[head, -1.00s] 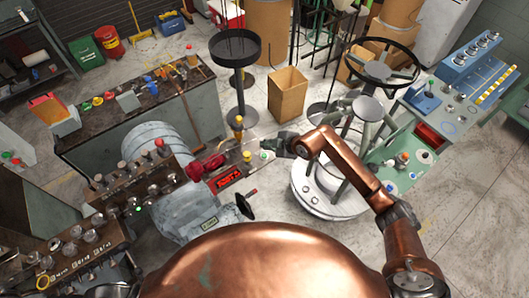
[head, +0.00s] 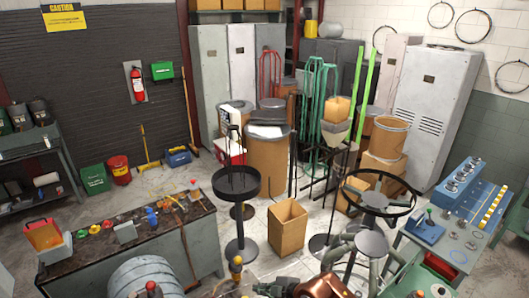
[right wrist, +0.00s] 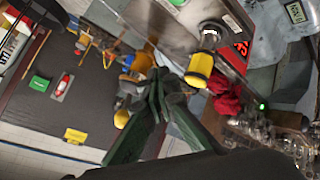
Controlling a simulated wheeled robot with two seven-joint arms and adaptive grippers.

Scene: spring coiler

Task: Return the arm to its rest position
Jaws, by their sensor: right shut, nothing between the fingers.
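My right gripper (right wrist: 158,88) shows in the right wrist view with its dark green fingers together and nothing between them. In that view a yellow knob (right wrist: 200,70) of the machine, a red display (right wrist: 241,48) and a red part (right wrist: 226,95) lie right of the fingers; I cannot tell the exact gap. In the head view my right gripper (head: 275,288) is only partly seen at the bottom edge, beside my copper arm link (head: 322,286). The yellow knob (head: 237,263) is just left of it. My left gripper is not in view.
A workbench (head: 90,262) stands at lower left and a grey-green bench (head: 425,250) with a blue panel at right. Between them are a black round stand (head: 237,184), a cardboard box (head: 288,228) and a wheel-topped reel (head: 372,200). Some concrete floor is bare.

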